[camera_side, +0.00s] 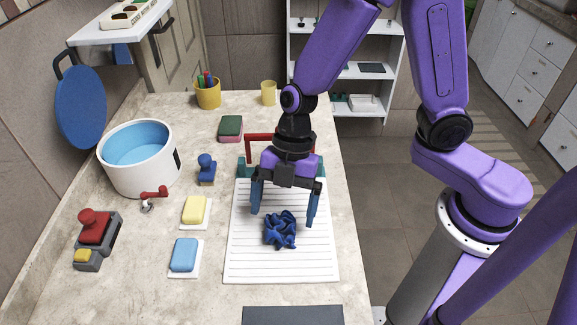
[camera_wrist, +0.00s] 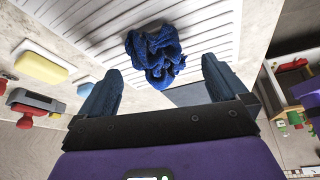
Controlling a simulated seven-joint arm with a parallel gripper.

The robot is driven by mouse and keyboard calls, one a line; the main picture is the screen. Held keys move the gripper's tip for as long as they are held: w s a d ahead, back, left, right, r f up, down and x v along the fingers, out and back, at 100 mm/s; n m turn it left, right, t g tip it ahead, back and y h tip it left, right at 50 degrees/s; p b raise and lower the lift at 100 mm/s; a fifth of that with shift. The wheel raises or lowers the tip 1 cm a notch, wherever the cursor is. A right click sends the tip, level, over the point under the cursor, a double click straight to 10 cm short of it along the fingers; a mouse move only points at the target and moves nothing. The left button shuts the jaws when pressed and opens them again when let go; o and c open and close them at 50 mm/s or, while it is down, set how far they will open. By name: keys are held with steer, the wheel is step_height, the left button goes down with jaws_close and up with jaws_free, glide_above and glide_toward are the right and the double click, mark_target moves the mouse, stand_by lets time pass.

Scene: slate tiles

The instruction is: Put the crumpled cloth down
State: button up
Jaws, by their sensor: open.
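The crumpled cloth (camera_side: 280,230) is dark blue and lies bunched on a white ridged board (camera_side: 262,265) on the counter. It also shows in the wrist view (camera_wrist: 155,55), ahead of the fingertips. My gripper (camera_side: 283,210) is open, its two blue fingers apart on either side of the cloth as seen from the side. In the wrist view the open fingers of my gripper (camera_wrist: 157,85) show with the cloth beyond them, and no contact is visible. The exact gap between fingers and cloth cannot be told.
Left of the board are a yellow sponge (camera_side: 194,209), a blue sponge (camera_side: 184,254), a blue stamp (camera_side: 207,168) and a red tap (camera_side: 152,196). A red-handled teal object (camera_side: 262,139) stands behind the board. A dark slab (camera_side: 292,315) lies in front. The counter's right edge is close.

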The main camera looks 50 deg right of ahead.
steer(key=v, duration=0.9)
steer(key=s+d+r+m+t+h, duration=0.1)
steer(key=s+d+m+h, duration=0.3)
steer(key=s+d+m, duration=0.7)
steer(key=shift+s+d+t, duration=0.6)
steer(key=shift+s+d, duration=0.8)
steer(key=shift+d, duration=0.5)
steer(key=shift+r, duration=0.1)
